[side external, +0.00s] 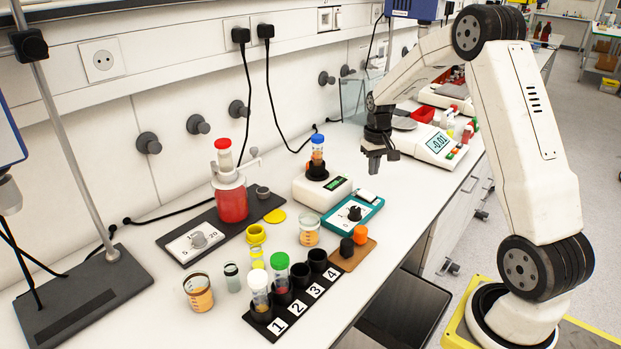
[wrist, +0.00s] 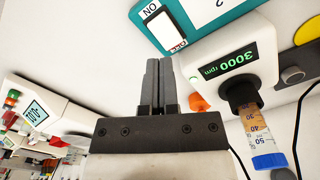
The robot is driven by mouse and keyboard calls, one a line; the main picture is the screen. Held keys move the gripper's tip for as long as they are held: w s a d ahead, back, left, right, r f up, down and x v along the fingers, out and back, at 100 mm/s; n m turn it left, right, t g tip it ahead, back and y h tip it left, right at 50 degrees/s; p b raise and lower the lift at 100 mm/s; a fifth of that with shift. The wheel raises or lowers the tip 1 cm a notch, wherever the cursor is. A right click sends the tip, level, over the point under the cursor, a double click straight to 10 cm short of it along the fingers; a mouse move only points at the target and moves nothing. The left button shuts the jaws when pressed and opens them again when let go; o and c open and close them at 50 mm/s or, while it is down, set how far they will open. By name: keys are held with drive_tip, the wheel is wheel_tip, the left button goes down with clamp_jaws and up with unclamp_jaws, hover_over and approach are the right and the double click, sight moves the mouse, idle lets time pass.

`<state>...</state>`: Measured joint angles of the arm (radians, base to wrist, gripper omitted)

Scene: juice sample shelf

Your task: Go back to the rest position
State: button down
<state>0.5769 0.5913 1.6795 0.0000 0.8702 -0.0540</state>
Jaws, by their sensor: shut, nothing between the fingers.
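My gripper (side external: 377,163) hangs over the bench between the white mixer and the scale, fingers pointing down. Its fingers are shut together and empty in the wrist view (wrist: 160,66). The white mixer (side external: 322,190) reads 3000 rpm in the wrist view (wrist: 230,62). A blue-capped tube (side external: 317,153) with orange-brown juice stands upright in its black holder; it also shows in the wrist view (wrist: 257,135). The black numbered rack (side external: 312,300) holds a white-capped tube (side external: 259,290) at 1 and a green-capped tube (side external: 281,278) at 2. Places 3 and 4 look empty.
A teal-framed device (side external: 367,213) sits in front of the mixer. A scale (side external: 433,146) reads about -0.01 to the right. A red bottle (side external: 232,198) stands at left. Juice beakers (side external: 198,293) (side external: 309,233) are near the rack. Bare bench lies below my gripper.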

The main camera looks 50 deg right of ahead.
drive_tip(key=s+a+n+t, duration=0.1)
drive_tip(key=s+a+n, duration=0.2)
drive_tip(key=a, duration=1)
drive_tip(key=s+a+n+t, duration=0.1)
drive_tip(key=s+a+n, duration=0.2)
drive_tip(key=s+a, duration=0.6)
drive_tip(key=a, duration=0.4)
drive_tip(key=shift+s+a+t, duration=0.15)
drive_tip(key=shift+t, duration=0.15)
